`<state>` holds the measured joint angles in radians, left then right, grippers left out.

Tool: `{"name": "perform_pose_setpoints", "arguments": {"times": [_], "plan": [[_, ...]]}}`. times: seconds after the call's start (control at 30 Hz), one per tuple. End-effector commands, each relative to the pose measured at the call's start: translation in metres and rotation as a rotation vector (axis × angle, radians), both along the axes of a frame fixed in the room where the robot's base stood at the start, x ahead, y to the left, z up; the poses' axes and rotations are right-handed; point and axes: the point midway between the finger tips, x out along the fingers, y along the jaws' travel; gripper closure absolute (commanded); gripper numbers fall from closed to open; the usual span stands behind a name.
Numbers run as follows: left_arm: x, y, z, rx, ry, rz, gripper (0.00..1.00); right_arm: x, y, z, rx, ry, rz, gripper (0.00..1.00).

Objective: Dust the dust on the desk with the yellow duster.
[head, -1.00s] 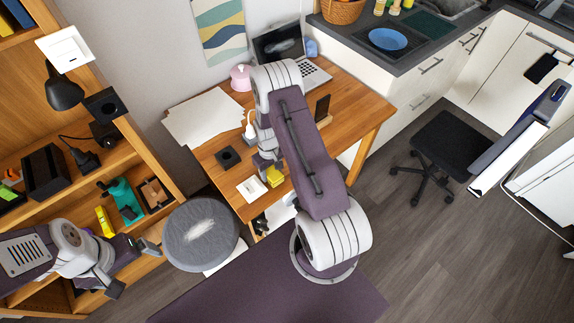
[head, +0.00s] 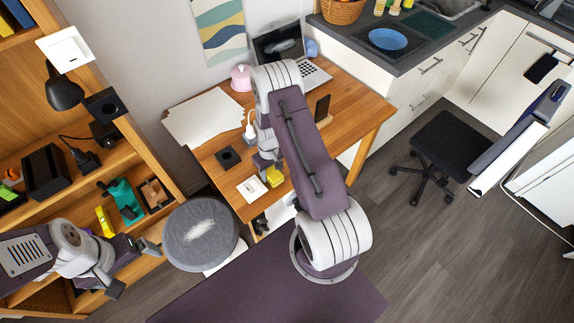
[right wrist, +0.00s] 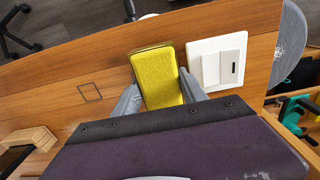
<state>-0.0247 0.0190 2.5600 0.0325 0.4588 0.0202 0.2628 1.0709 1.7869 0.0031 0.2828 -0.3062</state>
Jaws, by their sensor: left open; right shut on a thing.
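The yellow duster (right wrist: 157,76) is between the fingers of my right gripper (right wrist: 160,95), which is shut on it. In the head view the duster (head: 275,177) shows at the near edge of the wooden desk (head: 355,98), partly hidden by my right arm. In the right wrist view it is over the desk top (right wrist: 60,85); I cannot tell whether it touches the wood. I cannot make out dust on the desk. A thin dark square outline (right wrist: 90,92) shows on the wood. My left gripper (head: 133,267) is open and empty near the shelf.
A white switch plate (right wrist: 218,62) lies right beside the duster. A black square piece (head: 228,158), papers (head: 205,118), a pink pot (head: 241,78), a laptop (head: 313,74) and a phone stand (head: 323,110) crowd the desk. A grey round stool (head: 180,250) bears a whitish patch.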

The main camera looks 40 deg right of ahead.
Motion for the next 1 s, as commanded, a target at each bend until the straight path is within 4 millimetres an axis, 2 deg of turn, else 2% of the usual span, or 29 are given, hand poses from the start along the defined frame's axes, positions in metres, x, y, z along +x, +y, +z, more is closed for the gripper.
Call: {"name": "perform_pose_setpoints", "arguments": {"times": [0.13,0.33,0.57,0.8,1.0], "plan": [[0.0,0.0,-0.001,0.0,0.0,0.0,0.05,0.001,-0.005,-0.001,0.0,-0.001,-0.002,0.9],[0.0,0.0,-0.004,0.0,0.0,0.0,0.05,0.001,-0.026,0.0,0.0,-0.001,-0.002,0.9],[0.0,0.0,-0.003,0.0,0.0,0.0,0.05,0.001,-0.024,0.0,0.0,0.0,0.001,0.9],[0.0,0.0,0.001,0.0,0.0,0.0,0.05,0.0,0.001,0.0,0.0,0.0,0.001,0.9],[0.0,0.0,0.0,0.0,0.0,0.0,0.05,0.0,-0.001,0.0,0.0,-0.001,-0.001,0.9]]}}
